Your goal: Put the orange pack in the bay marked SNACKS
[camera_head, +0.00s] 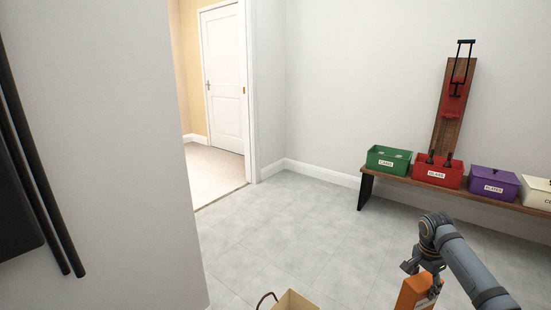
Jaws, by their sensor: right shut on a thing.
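The orange pack (415,294) is at the bottom right of the head view, cut off by the lower edge. My right gripper (422,275) is shut on its upper part and holds it above the grey tiled floor. The arm hides some of the pack's right side. My left gripper is not in this view. I see no bay whose label I can read as SNACKS.
A wooden bench (400,180) along the right wall carries a green bin (376,164), a red bin (426,179), a purple bin (481,190) and a cream bin (533,184). A tan box (291,302) shows at the bottom edge. The middle floor is clear.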

